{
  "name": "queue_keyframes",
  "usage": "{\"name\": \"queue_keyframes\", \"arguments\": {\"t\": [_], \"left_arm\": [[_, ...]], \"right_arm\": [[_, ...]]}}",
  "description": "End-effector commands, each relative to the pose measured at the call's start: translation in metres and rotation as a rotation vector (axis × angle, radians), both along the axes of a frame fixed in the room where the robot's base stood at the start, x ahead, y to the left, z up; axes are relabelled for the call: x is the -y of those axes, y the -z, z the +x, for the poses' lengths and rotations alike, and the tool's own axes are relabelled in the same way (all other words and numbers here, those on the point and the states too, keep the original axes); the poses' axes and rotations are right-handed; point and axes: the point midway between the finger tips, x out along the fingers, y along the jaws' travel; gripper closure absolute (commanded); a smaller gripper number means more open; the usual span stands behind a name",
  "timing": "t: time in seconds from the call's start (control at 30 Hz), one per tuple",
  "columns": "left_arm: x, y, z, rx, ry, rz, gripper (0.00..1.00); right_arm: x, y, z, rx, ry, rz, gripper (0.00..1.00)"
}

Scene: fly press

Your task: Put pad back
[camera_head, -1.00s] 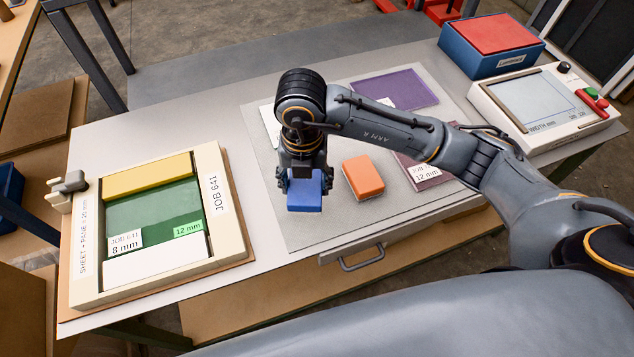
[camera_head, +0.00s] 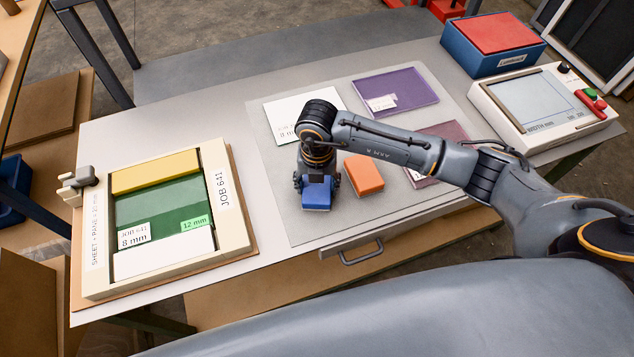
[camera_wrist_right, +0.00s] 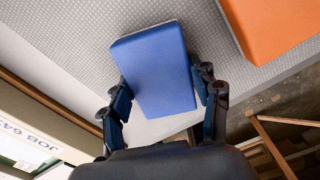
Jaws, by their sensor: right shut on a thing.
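A blue pad (camera_head: 317,194) is between the fingers of my right gripper (camera_head: 316,181), low over the grey mat (camera_head: 285,222). In the right wrist view the blue pad (camera_wrist_right: 152,70) lies between the two fingers of my right gripper (camera_wrist_right: 166,105), which are shut on its sides. I cannot tell whether the pad touches the mat. An orange pad (camera_head: 363,174) lies on the mat just right of the gripper; it also shows in the right wrist view (camera_wrist_right: 275,25). My left gripper is not in view.
A cream frame (camera_head: 238,228) marked JOB 641, with yellow, green and white pieces, stands left. White (camera_head: 285,114), purple (camera_head: 402,92) and maroon sheets lie on the mat. A red-topped blue box (camera_head: 492,65) and a screen device (camera_head: 530,105) stand right. A drawer handle (camera_head: 362,255) juts in front.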

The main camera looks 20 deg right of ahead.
Motion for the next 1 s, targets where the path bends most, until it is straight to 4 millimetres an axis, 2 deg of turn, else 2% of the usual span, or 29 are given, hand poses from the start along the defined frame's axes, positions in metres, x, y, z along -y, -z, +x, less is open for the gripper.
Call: {"name": "queue_keyframes", "arguments": {"t": [0.07,0.1,0.2,0.5,0.67,0.77,1.0], "left_arm": [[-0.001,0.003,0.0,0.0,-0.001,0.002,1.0],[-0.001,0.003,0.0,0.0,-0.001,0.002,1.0],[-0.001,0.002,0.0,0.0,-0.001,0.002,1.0],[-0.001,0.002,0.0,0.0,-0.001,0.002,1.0],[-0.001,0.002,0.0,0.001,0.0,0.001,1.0],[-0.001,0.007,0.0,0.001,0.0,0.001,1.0],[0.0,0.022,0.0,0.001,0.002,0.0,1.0]], "right_arm": [[0.0,0.003,0.0,0.0,0.0,0.0,0.68],[0.0,0.004,0.0,0.0,0.0,0.0,0.36],[0.0,0.002,0.0,0.0,0.0,0.0,0.16],[0.0,0.002,0.0,0.0,0.001,0.0,0.16],[0.0,-0.005,0.001,0.003,0.0,0.001,0.16],[0.0,-0.02,0.001,0.005,0.0,0.002,0.16],[0.0,-0.072,0.001,0.006,-0.001,0.002,0.16]]}}
